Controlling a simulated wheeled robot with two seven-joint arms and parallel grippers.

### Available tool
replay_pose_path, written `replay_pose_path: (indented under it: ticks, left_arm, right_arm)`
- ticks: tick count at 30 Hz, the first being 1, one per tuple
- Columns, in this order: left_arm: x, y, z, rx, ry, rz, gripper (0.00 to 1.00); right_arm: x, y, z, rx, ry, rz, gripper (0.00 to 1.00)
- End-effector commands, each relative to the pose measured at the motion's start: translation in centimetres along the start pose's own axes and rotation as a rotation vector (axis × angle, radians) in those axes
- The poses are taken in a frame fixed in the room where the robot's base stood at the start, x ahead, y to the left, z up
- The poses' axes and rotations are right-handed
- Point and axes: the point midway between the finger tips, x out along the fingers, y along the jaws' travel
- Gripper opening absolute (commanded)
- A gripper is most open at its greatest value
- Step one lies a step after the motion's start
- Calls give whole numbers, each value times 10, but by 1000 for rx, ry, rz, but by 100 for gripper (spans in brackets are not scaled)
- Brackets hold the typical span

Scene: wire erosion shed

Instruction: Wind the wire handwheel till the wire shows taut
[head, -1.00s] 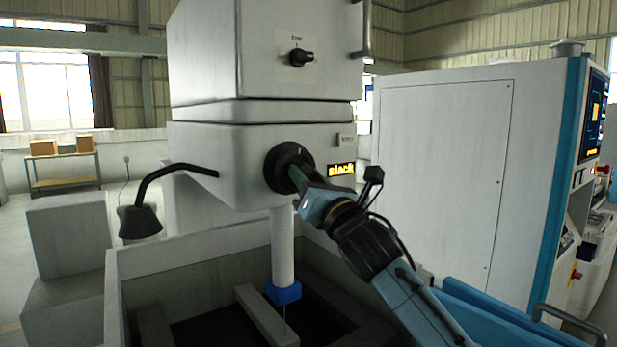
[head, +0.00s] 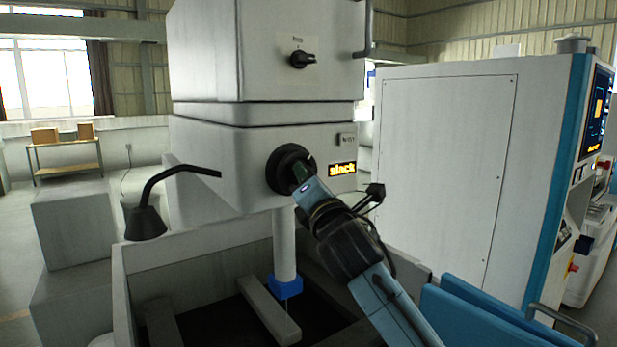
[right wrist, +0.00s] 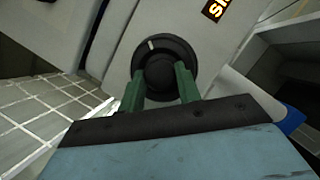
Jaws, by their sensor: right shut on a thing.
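The black wire handwheel (head: 284,160) is on the front of the white machine head (head: 225,165). It also shows in the right wrist view (right wrist: 163,50), with a pale mark at its upper left. My right gripper (head: 299,176) is shut on the handwheel's hub. In the right wrist view its green fingers (right wrist: 158,85) stand on either side of the round hub. A small display (head: 342,168) right of the wheel reads "slack" in yellow letters. My left gripper is not in view.
Below the head, a white column (head: 284,245) ends in a blue block (head: 285,287) over an open tank (head: 195,265). A black lamp (head: 146,222) reaches out at left. A tall cabinet with a blue edge (head: 445,160) stands at right.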

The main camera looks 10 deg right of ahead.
Motion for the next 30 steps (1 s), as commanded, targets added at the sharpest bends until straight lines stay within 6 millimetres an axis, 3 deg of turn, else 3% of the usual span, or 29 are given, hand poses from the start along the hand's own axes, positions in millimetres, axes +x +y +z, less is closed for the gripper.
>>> replay_pose_path:
  ticks: [12, 13, 17, 30]
  left_arm:
    - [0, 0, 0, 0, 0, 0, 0]
    - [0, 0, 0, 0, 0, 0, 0]
    - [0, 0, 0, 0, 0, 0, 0]
    - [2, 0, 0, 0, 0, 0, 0]
  right_arm:
    - [0, -1, -2, 8, 3, -3, 11]
    - [0, -1, -2, 8, 3, -3, 37]
    - [0, 0, -1, 7, 2, -3, 54]
    - [-9, -1, -1, 5, 1, -3, 55]
